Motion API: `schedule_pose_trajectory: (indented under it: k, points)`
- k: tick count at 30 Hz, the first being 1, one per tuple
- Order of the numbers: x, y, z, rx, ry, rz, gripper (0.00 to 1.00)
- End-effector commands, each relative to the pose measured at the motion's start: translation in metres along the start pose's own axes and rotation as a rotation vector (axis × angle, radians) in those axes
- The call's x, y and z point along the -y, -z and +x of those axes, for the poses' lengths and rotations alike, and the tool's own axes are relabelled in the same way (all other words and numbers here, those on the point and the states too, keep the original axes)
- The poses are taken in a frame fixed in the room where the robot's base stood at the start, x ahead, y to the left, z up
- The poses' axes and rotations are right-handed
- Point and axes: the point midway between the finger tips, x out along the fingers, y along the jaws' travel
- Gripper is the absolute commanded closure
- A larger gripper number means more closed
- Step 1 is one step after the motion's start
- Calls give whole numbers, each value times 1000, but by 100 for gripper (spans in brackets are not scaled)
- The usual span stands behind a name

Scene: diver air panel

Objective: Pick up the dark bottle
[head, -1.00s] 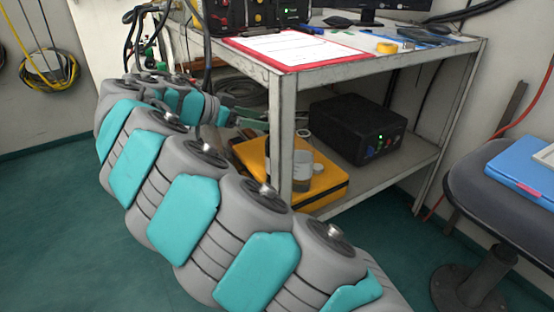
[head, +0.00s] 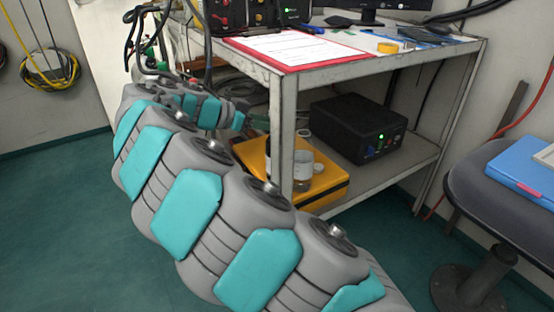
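My arm reaches in from the lower right and bends toward the shelf. My gripper (head: 262,124) is at the arm's far end, left of the table leg and the bottle. Its fingertips are too small and hidden to tell whether they are open or shut. I see no contact with the bottle.
A black box (head: 358,128) with lights sits right of the case. The upper shelf above holds a red clipboard (head: 290,48). A stool (head: 490,200) stands at the right. Floor at left is clear.

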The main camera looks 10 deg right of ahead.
Motion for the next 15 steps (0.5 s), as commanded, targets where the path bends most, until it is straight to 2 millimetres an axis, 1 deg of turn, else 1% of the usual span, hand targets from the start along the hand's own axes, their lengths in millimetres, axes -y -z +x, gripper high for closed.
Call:
schedule_pose_trajectory:
  k: [1,6,15]
  points:
    - [0,0,0,0,0,0,81]
    - [0,0,0,0,0,0,100]
    - [0,0,0,0,0,0,100]
